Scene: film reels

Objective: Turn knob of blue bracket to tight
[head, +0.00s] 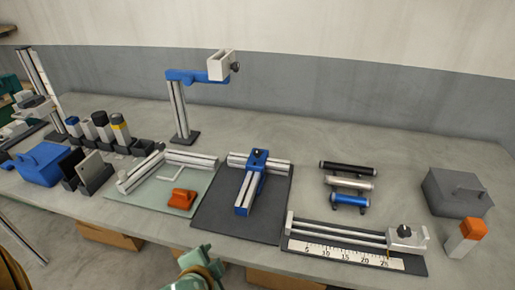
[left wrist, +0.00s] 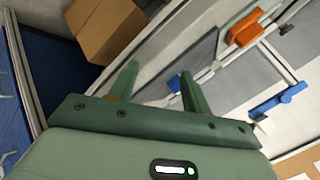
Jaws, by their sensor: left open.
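A blue bracket (head: 246,190) lies across a dark mat, joined to a metal rail at its far end, with a dark knob (head: 258,155) on top there. A second blue arm (head: 190,76) stands on a metal post behind, with a pale block and another dark knob (head: 235,67) at its right end. My left gripper (head: 203,255) shows only in part at the bottom edge, in front of the table and apart from both. In the left wrist view its two green fingers (left wrist: 159,72) are apart with nothing held between them. My right gripper is not in view.
A ruler fixture with a knob (head: 403,232) is at right, below several small cylinders. An orange piece (head: 183,198) lies on the glass plate (head: 135,205). A grey box (head: 450,195) stands far right. Cardboard boxes (left wrist: 105,30) sit below the table edge. The back right tabletop is clear.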

